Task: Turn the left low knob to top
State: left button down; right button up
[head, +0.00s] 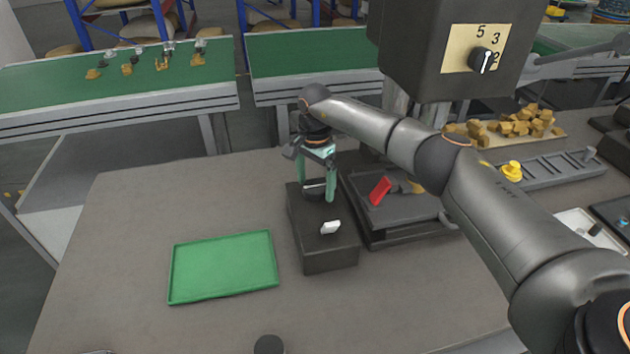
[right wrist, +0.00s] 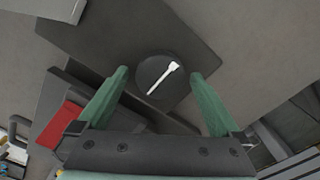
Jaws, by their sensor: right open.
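The low knob (right wrist: 158,84) is a dark round disc with a white pointer bar, on top of the dark box (head: 328,258). In the right wrist view the bar lies aslant, its wider end to the upper right. In the head view the knob is partly hidden by my right gripper (head: 317,193), which points down over the box's far end. That gripper is open, and its green fingers stand on either side of the knob. I cannot tell whether they touch it. My left gripper is out of view.
A white switch (head: 331,227) stands on the box's near end. A dark device with a red lever (head: 380,191) is close on the right. A green tray (head: 223,267) lies to the left, with bare table around it. Another knob (head: 484,60) is on a raised panel.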

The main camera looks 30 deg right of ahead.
jog(key=c, duration=1.3)
